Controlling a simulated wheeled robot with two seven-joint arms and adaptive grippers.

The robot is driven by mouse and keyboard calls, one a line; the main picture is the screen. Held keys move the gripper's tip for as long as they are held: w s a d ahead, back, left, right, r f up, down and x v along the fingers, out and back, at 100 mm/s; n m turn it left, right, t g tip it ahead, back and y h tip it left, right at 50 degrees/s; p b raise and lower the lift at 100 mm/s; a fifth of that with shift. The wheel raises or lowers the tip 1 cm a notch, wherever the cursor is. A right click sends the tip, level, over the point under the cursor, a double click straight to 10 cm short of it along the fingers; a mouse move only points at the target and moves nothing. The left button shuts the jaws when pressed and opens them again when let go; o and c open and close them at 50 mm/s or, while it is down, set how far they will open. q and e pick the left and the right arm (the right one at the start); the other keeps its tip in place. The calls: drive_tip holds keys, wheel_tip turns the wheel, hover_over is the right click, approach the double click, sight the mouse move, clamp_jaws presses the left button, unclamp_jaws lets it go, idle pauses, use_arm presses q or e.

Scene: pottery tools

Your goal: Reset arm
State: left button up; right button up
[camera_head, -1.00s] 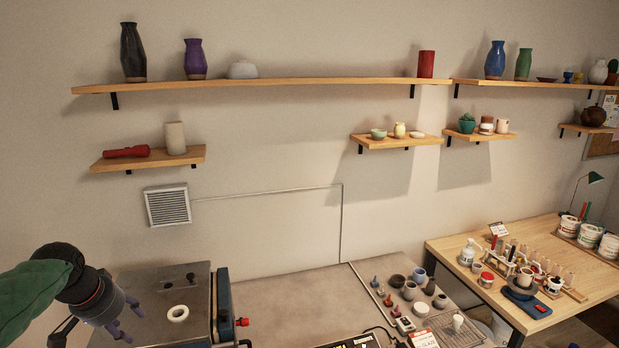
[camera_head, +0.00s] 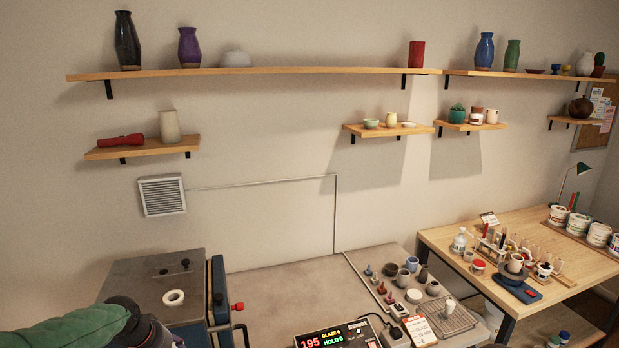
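My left arm (camera_head: 70,333), with a green sleeve-like cover, comes in from the lower left. Its dark wrist joint and part of the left gripper (camera_head: 160,334) show at the bottom edge, in front of the grey kiln-like box (camera_head: 130,290). The fingers are mostly cut off by the frame, so their opening is hidden. My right gripper is out of view. A white ring (camera_head: 174,298) lies on top of the grey box, apart from the gripper.
A controller with lit digits (camera_head: 338,336) stands at the bottom centre. Small pots (camera_head: 412,264) and a wire rack (camera_head: 450,316) sit on the grey worktop (camera_head: 285,290). A wooden table (camera_head: 470,240) with jars is at right. Wall shelves (camera_head: 260,72) hold vases. The worktop's middle is clear.

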use_arm(q)
drive_tip(key=s+d+f+h+b, duration=0.15)
drive_tip(key=d+f, duration=0.25)
drive_tip(key=f, duration=0.5)
drive_tip(key=s+d+f+n+g+b, duration=0.15)
drive_tip(key=d+f, duration=0.25)
drive_tip(key=f, duration=0.4)
drive_tip(key=s+d+f+m+b, duration=0.15)
drive_tip(key=d+f, duration=0.25)
drive_tip(key=f, duration=0.5)
drive_tip(key=s+d+f+n+b, duration=0.1)
drive_tip(key=s+d+f+b, duration=0.1)
drive_tip(key=s+d+f, duration=0.2)
drive_tip(key=s+d+f+n+g+b, duration=0.1)
drive_tip(key=s+d+f+b, duration=0.2)
drive_tip(key=s+f, duration=0.6)
drive_tip(key=s+d+f+n+g+b, duration=0.1)
drive_tip(key=s+d+f+b, duration=0.1)
drive_tip(key=s+d+f, duration=0.2)
drive_tip(key=s+f+h, duration=0.1)
drive_tip(key=s+f, duration=0.2)
drive_tip(key=shift+d, duration=0.35)
